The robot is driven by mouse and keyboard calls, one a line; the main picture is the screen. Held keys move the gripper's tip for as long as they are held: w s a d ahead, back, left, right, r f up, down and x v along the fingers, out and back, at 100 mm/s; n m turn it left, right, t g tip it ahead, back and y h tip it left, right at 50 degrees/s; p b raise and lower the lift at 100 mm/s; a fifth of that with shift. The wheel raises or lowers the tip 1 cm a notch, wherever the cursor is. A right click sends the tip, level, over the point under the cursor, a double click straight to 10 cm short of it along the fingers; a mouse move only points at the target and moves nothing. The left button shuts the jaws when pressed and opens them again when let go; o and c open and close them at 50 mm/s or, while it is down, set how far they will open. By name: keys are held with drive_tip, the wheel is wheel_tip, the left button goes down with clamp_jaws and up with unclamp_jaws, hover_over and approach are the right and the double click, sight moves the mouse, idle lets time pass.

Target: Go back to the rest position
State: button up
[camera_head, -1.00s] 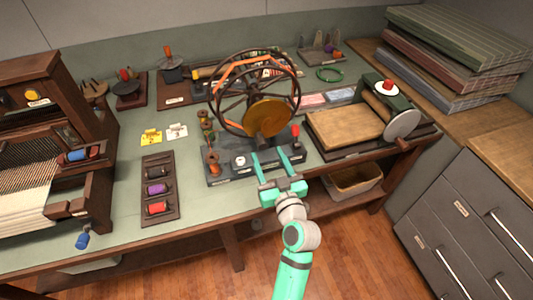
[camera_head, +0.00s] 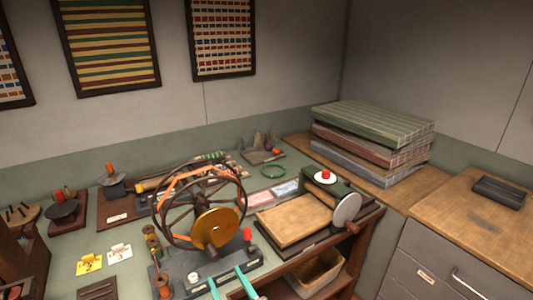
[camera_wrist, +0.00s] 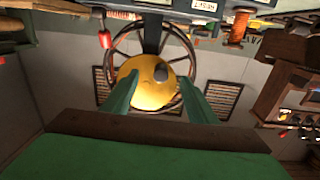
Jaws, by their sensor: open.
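My gripper (camera_head: 229,281) is at the bottom edge of the head view, with only its two green fingers showing. The fingers are spread apart with nothing between them. They are in front of the spinning wheel (camera_head: 180,190), a dark spoked wheel with a gold disc (camera_head: 216,228), on a dark base with a red knob (camera_head: 247,235). In the wrist view, the open fingers (camera_wrist: 158,83) point toward the gold disc (camera_wrist: 150,98), which appears beyond them. The rest of my arm is out of the head view.
A wooden board with a roller (camera_head: 295,220) lies to the right of the wheel. Stacked fabric-covered slabs (camera_head: 372,140) stand at the back right. Grey drawers (camera_head: 445,270) are at the right. Yellow (camera_head: 89,264) and white (camera_head: 119,252) tags lie left of the wheel.

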drive_tip(key=s+d+f+m+h, duration=0.3)
drive_tip(key=s+d+f+h, duration=0.15)
drive_tip(key=s+f, duration=0.3)
drive_tip(key=s+d+f+m+h, duration=0.3)
drive_tip(key=s+d+f, duration=0.25)
drive_tip(key=s, duration=0.35)
drive_tip(key=s+d+r+h, duration=0.1)
drive_tip(key=s, duration=0.9)
drive_tip(key=s+d+r+h, duration=0.1)
drive_tip(key=s+d, duration=0.1)
drive_tip(key=s, duration=0.9)
drive_tip(key=shift+r, duration=0.35)
